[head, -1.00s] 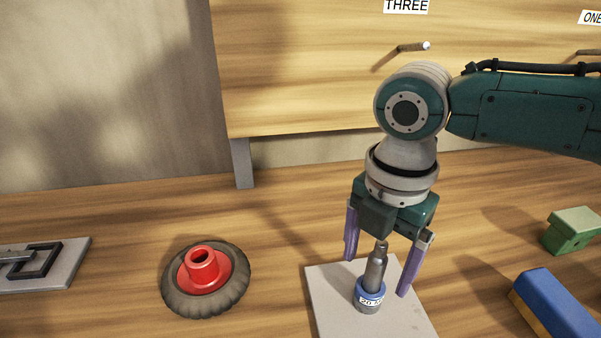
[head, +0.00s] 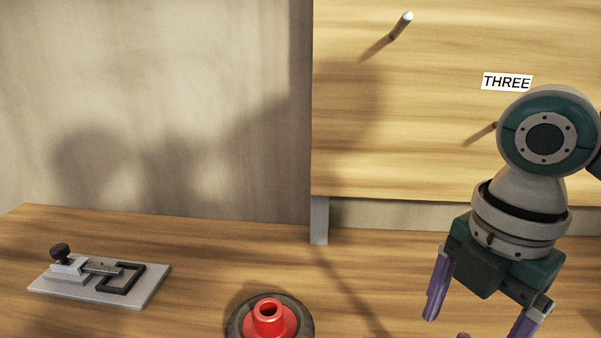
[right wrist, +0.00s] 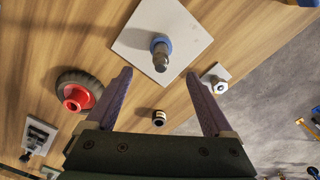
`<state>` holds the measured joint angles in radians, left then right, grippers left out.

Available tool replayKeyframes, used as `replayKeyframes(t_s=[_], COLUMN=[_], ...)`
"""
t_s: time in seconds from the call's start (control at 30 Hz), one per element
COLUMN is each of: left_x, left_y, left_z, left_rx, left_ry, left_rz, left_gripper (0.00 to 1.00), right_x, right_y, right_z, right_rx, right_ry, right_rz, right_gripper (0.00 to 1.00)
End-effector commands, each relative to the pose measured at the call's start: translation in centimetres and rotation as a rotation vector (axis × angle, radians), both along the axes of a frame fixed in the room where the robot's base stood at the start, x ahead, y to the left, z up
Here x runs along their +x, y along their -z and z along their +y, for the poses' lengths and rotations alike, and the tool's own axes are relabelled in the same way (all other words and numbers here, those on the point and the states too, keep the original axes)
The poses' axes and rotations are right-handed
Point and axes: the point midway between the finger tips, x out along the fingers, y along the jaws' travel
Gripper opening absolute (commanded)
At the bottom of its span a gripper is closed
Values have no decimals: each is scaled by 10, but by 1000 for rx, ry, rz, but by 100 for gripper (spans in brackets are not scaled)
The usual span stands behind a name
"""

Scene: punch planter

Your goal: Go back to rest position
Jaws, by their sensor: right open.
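My right gripper (head: 476,325) is open and empty at the lower right of the head view, fingers pointing down. It also shows in the right wrist view (right wrist: 158,76), with its two purple fingers spread apart. The punch (right wrist: 160,54), a grey metal piece with a blue collar, stands on a pale square plate (right wrist: 185,20) beyond the fingertips, apart from them. In the head view only a bit of the punch's tip (head: 463,335) shows at the bottom edge; the plate is out of that frame. My left gripper is not in view.
A black-tyred wheel with a red hub (head: 268,318) lies on the wooden table, left of my right gripper. A toggle clamp on a grey plate (head: 140,290) lies farther left. A wooden board with pegs and a "THREE" label (head: 507,82) stands behind. The table between clamp and wheel is clear.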

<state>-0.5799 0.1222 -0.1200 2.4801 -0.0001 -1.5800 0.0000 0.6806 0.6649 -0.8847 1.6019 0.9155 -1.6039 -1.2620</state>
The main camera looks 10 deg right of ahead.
Motion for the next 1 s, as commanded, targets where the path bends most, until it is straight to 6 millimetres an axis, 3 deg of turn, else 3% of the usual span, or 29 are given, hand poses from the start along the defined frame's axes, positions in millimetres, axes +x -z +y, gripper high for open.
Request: replayKeyframes(t_s=[0.2,0.3,0.37,0.57,0.83,0.9,1.0], left_x=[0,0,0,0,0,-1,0], left_y=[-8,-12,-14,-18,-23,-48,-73], left_z=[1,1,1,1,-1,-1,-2], left_rx=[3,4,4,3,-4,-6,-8], left_ry=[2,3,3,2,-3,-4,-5], left_rz=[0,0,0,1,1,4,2], left_gripper=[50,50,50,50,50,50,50], right_x=[-47,-69,-81,-112,-157,-157,-156], right_y=[17,14,10,-2,-16,-42,-66], right_z=[71,95,100,81,24,21,21], right_rx=[149,242,286,342,291,290,290], right_ry=[255,509,681,1193,1746,1766,1760], right_rz=[-41,-66,-77,-107,-188,-199,-198], right_gripper=[86,86,86,86,86,86,86])
